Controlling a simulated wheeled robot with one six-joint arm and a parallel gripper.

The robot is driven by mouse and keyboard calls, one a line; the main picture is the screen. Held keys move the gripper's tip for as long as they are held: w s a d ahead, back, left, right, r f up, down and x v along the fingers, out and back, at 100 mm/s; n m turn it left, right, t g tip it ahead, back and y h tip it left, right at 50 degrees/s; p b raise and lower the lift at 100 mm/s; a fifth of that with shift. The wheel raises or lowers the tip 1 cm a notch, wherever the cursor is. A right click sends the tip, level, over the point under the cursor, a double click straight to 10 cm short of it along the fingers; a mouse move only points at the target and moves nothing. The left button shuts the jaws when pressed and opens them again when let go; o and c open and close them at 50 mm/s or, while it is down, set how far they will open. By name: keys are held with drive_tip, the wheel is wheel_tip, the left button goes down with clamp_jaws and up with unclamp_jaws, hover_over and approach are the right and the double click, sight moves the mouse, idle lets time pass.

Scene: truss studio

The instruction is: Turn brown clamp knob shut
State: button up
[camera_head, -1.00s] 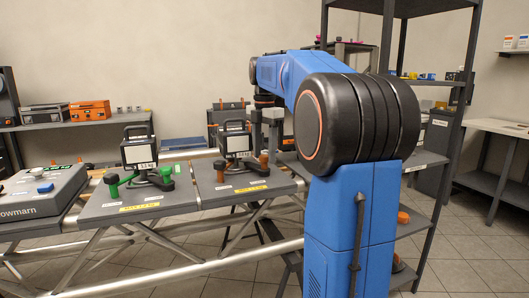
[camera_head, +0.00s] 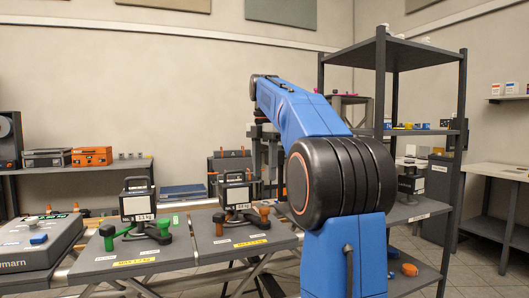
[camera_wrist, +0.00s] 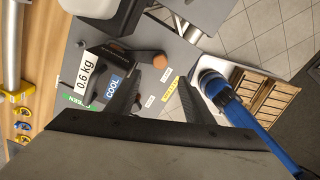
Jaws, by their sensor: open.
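The clamp (camera_head: 237,222) is dark and stands on the right grey panel (camera_head: 262,243), with a black weight (camera_head: 234,194) on it. It has one brown knob (camera_head: 219,218) at its front left and another brown knob (camera_head: 264,212) at its right. In the wrist view one brown knob (camera_wrist: 160,61) shows beyond the fingers, with the weight's "0.6 kg" label (camera_wrist: 88,75) to its left. My gripper (camera_head: 266,165) hangs above and behind the right knob, apart from it. Its two dark fingers are spread and empty in the wrist view (camera_wrist: 158,88).
A similar clamp with green knobs (camera_head: 107,231) and a weight (camera_head: 138,204) stands on the left panel. A grey scale box (camera_head: 38,243) lies at far left. A tall shelf rack (camera_head: 380,120) rises at right. The right panel's front is mostly bare.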

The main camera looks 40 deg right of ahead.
wheel_tip(320, 180, up, 6)
hover_over(264, 208)
drive_tip(key=shift+w+d, duration=0.1)
drive_tip(key=shift+d, duration=0.05)
idle(0.4)
wheel_tip(264, 208, down, 17)
drive_tip(key=m, duration=3.6)
drive_tip(key=shift+f, duration=0.15)
